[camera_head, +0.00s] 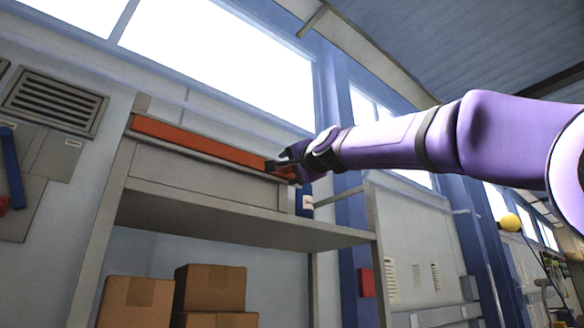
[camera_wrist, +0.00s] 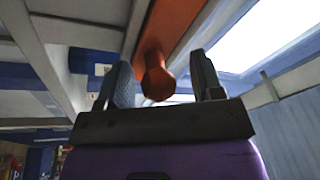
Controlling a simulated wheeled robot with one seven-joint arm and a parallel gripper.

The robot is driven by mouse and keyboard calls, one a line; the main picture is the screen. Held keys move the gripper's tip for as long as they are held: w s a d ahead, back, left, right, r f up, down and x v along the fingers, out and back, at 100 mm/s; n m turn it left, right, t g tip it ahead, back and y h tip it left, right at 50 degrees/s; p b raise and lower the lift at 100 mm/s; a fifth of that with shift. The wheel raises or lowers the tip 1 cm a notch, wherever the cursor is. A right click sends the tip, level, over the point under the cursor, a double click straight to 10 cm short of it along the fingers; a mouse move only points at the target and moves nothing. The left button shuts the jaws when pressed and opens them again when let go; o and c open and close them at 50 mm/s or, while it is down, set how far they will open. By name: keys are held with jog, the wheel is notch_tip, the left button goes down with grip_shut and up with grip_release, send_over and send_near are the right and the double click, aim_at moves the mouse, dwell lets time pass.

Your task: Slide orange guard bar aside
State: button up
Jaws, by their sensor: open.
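The orange guard bar (camera_head: 200,144) runs along the front of the upper shelf in the head view, sloping slightly down to the right. My gripper (camera_head: 283,170) is at the bar's right end. In the wrist view the orange bar (camera_wrist: 180,28) comes in from the top, and its rounded end knob (camera_wrist: 158,83) shows between the two fingers. My gripper (camera_wrist: 161,80) is open, with one finger on each side of the knob. I cannot tell whether either finger touches it.
The grey shelf (camera_head: 240,232) stands against the wall under the bar, with cardboard boxes (camera_head: 210,288) below it. A blue post (camera_head: 352,215) rises right of the shelf. A wall vent (camera_head: 55,103) and a blue lever (camera_head: 12,165) are at the left.

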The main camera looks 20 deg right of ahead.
jog(key=shift+s, duration=0.15)
jog(key=v, duration=1)
jog(key=shift+s+f, duration=0.2)
jog(key=shift+s, duration=0.05)
jog(key=shift+d, duration=0.1)
